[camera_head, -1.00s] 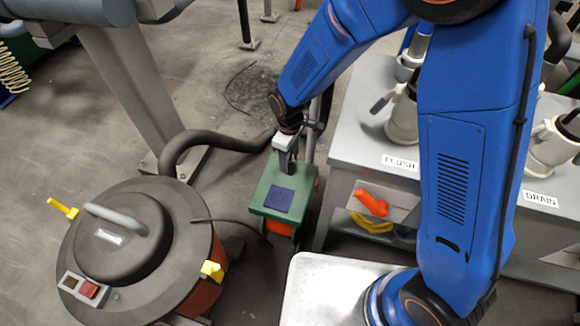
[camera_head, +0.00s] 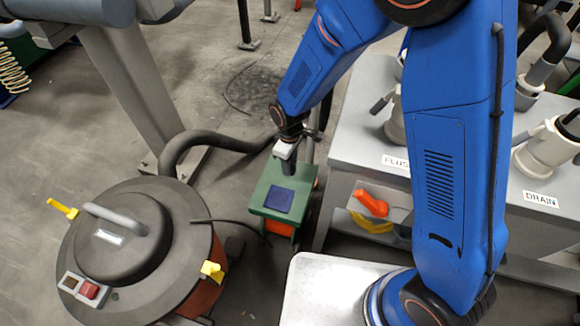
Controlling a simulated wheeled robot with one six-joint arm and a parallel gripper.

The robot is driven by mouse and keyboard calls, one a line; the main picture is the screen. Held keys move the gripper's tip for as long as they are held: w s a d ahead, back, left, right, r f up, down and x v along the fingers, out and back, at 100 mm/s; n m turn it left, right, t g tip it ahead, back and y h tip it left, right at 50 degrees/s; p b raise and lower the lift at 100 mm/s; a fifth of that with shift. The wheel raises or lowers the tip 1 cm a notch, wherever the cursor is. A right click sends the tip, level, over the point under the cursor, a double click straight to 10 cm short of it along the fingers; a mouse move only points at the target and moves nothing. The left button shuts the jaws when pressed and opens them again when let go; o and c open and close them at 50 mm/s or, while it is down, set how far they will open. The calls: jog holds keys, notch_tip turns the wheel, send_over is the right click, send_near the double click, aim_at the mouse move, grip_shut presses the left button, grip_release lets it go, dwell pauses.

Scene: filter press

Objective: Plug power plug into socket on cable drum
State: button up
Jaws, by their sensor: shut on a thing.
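The cable drum stands on the floor at the picture's centre. It has a green top (camera_head: 265,193) with a dark blue square panel (camera_head: 279,200) and orange parts below. My gripper (camera_head: 288,168) points down at the rear edge of the green top, behind the blue panel. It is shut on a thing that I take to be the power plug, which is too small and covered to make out. I cannot tell whether the plug touches the drum or sits in a socket. No socket opening is clearly visible.
A round vacuum (camera_head: 130,240) with a thick dark hose (camera_head: 205,137) stands left of the drum. A thin dark cable (camera_head: 228,221) runs between them. A grey bench (camera_head: 352,150) with FLUSH and DRAIN labels stands right, with an orange-handled tool (camera_head: 371,203) below its top.

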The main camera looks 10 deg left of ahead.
jog(key=shift+r, duration=0.1)
notch_tip(320, 180, up, 10)
jog(key=shift+f, duration=0.1)
dwell(0.5)
